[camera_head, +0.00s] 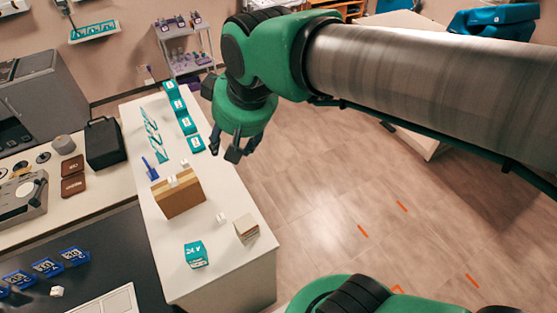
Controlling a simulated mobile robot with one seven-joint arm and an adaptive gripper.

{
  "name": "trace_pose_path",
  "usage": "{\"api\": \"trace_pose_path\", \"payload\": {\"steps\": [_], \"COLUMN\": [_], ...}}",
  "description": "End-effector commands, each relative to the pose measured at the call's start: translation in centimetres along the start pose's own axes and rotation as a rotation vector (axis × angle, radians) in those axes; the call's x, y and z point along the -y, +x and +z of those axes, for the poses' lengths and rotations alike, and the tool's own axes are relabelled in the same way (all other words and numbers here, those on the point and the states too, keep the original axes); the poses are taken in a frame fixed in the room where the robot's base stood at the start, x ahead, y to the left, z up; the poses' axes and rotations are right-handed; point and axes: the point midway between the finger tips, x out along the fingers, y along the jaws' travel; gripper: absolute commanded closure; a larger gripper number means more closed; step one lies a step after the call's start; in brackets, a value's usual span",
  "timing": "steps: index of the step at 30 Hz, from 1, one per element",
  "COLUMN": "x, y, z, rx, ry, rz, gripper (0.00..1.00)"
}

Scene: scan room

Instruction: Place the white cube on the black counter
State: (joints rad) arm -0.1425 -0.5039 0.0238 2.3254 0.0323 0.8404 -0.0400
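A small white cube (222,218) sits on the white table, to the right of a cardboard box. Another small white block (57,291) is on the black counter (110,262) at lower left, near blue labelled boxes. Two more small white pieces show at the cardboard box: one on its top (172,181) and one by its back edge (185,163). I cannot tell which one the task means. My gripper (231,153) hangs above the right edge of the white table, behind the cube in the view. Its fingers look spread and empty.
The white table (205,277) also holds the cardboard box (180,197), teal boxes (195,253), a small beige box (246,228) and a blue item (151,169). Several blue boxes (47,266) and a white tray (108,302) occupy the black counter. Floor at right is open.

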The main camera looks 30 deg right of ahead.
Motion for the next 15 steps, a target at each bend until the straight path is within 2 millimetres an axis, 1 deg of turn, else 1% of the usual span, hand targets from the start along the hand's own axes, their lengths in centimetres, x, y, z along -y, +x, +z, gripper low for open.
{"api": "trace_pose_path", "payload": {"steps": [1, 3, 9, 12, 15], "x": [-0.8, -1.8, -3.7, -4.3, -4.5], "y": [-0.7, -1.4, -2.7, -3.0, -3.1], "z": [1.4, 3.3, 8.0, 9.6, 10.4], "rx": [-0.009, -0.014, -0.030, -0.033, -0.036], "ry": [0.021, 0.047, 0.108, 0.128, 0.140], "rz": [0.012, 0.027, 0.066, 0.079, 0.087], "gripper": [0.52, 0.52, 0.52, 0.52, 0.52]}}
